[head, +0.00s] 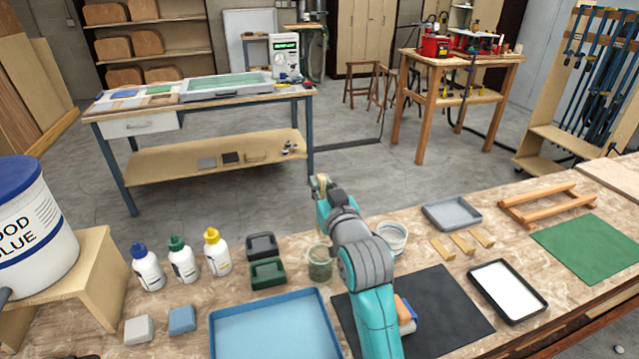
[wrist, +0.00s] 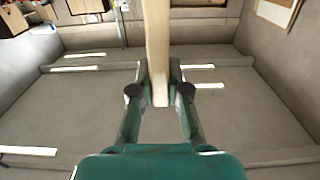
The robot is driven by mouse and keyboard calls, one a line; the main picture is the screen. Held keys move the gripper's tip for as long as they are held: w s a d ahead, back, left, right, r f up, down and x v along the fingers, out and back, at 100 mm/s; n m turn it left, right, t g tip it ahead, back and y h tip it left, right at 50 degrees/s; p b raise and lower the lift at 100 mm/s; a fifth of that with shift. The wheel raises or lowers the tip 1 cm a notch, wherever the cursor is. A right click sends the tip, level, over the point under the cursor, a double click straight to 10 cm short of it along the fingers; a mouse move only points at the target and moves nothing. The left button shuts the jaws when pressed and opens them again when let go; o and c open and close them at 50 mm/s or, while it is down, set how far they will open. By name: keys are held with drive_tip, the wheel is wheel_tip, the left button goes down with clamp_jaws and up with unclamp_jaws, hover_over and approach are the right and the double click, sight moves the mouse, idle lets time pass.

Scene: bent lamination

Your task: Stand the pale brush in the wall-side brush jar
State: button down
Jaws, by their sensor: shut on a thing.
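My gripper (wrist: 160,88) is shut on a pale, flat wooden piece, the pale brush (wrist: 157,40), in the wrist view. The brush runs up out of the top of that view, so its far end is hidden. In the head view my gripper (head: 322,190) is raised past the far edge of the bench, with a small pale part of the brush showing at its tip. A greenish see-through jar (head: 319,264) stands left of my arm. A white round pot (head: 393,235) stands right of it, partly behind the arm. I cannot tell which is the wall-side jar.
Glue bottles (head: 181,261), dark blocks (head: 267,272) and a blue tray (head: 275,332) lie left of my arm. A grey tray (head: 452,213), wooden pieces (head: 463,242) and a black mat (head: 452,318) lie right. Open floor shows beyond the bench.

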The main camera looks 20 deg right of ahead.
drive_tip(key=shift+f, duration=5.7)
drive_tip(key=c, duration=1.1)
unclamp_jaws()
drive_tip(key=s, duration=1.2)
